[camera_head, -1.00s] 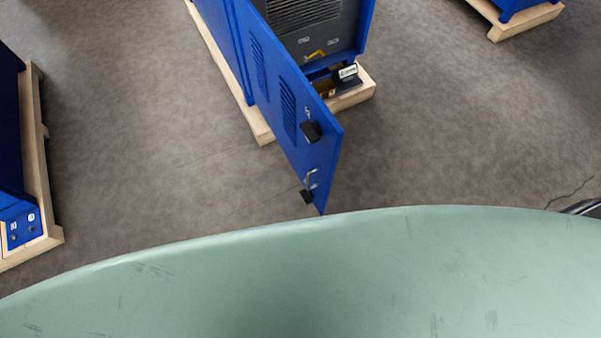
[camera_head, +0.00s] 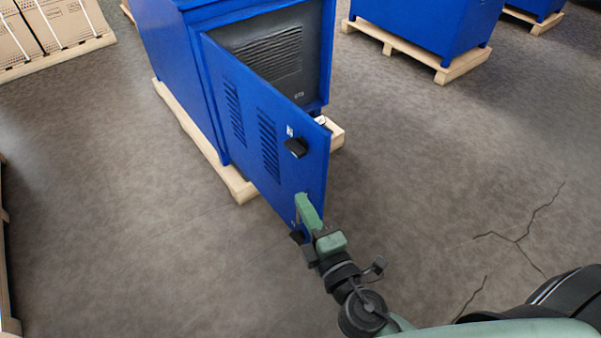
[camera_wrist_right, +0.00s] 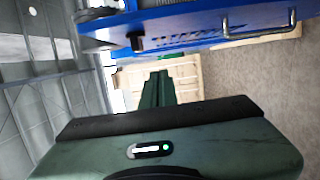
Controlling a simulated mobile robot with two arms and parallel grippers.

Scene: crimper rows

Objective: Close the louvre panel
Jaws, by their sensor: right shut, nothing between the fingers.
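The blue louvre panel (camera_head: 272,135) is a door with two slotted vents, hinged on the left of a blue cabinet (camera_head: 180,55). It stands open and swung out toward me, showing the dark cabinet inside (camera_head: 285,50). A black latch (camera_head: 296,147) sits near its free edge. My right gripper (camera_head: 304,203) is shut and empty at the panel's lower free corner; I cannot tell whether it touches. In the right wrist view the green fingers (camera_wrist_right: 157,85) are together, with the blue panel (camera_wrist_right: 180,35) and a metal handle (camera_wrist_right: 260,28) above them. My left gripper is out of view.
The cabinet stands on a wooden pallet (camera_head: 205,150). Another blue cabinet (camera_head: 430,20) on a pallet stands at the back right. Boxes (camera_head: 50,22) stand on a pallet at the back left. The grey floor is clear on both sides, with cracks at right.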

